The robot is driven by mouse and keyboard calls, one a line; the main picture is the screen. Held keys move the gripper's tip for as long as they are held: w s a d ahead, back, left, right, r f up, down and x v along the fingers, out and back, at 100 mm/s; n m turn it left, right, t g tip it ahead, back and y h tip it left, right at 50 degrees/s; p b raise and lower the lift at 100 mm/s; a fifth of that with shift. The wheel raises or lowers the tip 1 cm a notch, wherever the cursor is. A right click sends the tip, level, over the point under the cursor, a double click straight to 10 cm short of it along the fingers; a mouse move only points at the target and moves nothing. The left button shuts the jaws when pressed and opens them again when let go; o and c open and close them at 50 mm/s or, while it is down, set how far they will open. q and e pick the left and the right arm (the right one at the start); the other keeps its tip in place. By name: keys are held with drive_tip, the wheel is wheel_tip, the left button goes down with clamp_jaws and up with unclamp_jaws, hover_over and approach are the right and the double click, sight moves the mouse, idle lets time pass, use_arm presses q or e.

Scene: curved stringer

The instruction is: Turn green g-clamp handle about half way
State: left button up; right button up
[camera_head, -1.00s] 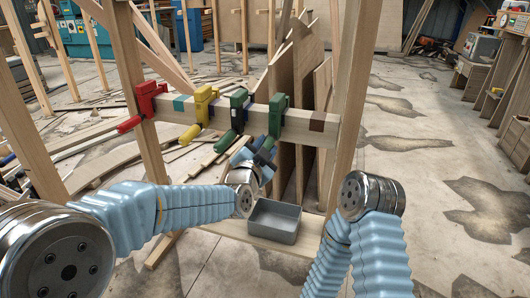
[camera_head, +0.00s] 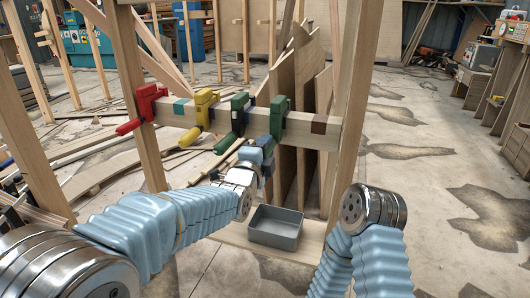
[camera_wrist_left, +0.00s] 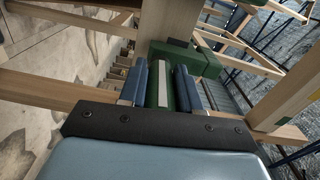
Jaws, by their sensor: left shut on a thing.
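The beam holds a red clamp (camera_head: 148,103), a yellow clamp (camera_head: 204,108) and two green clamps. The left green clamp (camera_head: 239,108) has its green handle (camera_head: 226,142) pointing down to the left. The right green clamp (camera_head: 279,112) is above my left gripper (camera_head: 266,152). In the left wrist view, a green handle (camera_wrist_left: 163,88) lies between the two blue fingers, and my left gripper is shut on it. The green clamp body (camera_wrist_left: 195,61) shows just beyond. In the head view my gripper hides this handle. My right gripper is out of sight; only the right arm shows.
The wooden beam (camera_head: 318,134) runs between upright posts, with the right post (camera_head: 350,110) near my right arm. A grey tray (camera_head: 275,226) stands on a low board below the gripper. Plywood sheets (camera_head: 308,90) lean behind the beam. The floor at right is open.

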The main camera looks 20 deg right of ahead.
use_arm(q)
drive_tip(key=shift+m, duration=0.5)
drive_tip(key=o, duration=1)
drive_tip(key=v, duration=1.3)
drive_tip(key=shift+s+a, duration=0.25)
drive_tip(key=shift+s, duration=0.1)
